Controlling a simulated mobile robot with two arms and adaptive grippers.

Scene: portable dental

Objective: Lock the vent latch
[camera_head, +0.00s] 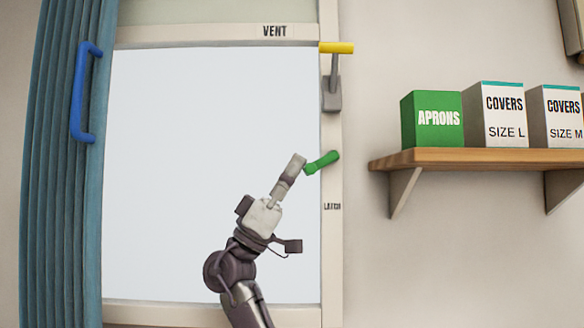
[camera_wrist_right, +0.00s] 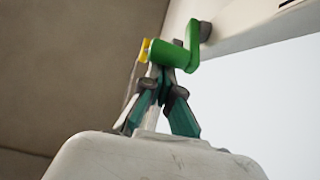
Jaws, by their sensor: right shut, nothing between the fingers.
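The vent window (camera_head: 215,170) has a white frame, with VENT printed at the top and a small LATCH label (camera_head: 332,207) on the right side. A green latch handle (camera_head: 322,162) sits on the right frame post, tilted, its free end pointing down and left. My right gripper (camera_head: 297,163) is shut and empty, its tips at or just beside that free end. In the right wrist view the green handle (camera_wrist_right: 178,56) is right at the fingertips (camera_wrist_right: 162,72); I cannot tell whether they touch. My left gripper is not in view.
A yellow-handled lever (camera_head: 336,47) on a grey bracket stands above the latch. A blue-green curtain (camera_head: 62,190) with a blue handle (camera_head: 84,95) hangs at the left. A wooden shelf (camera_head: 480,157) with a green aprons box (camera_head: 432,120) and white cover boxes is at the right.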

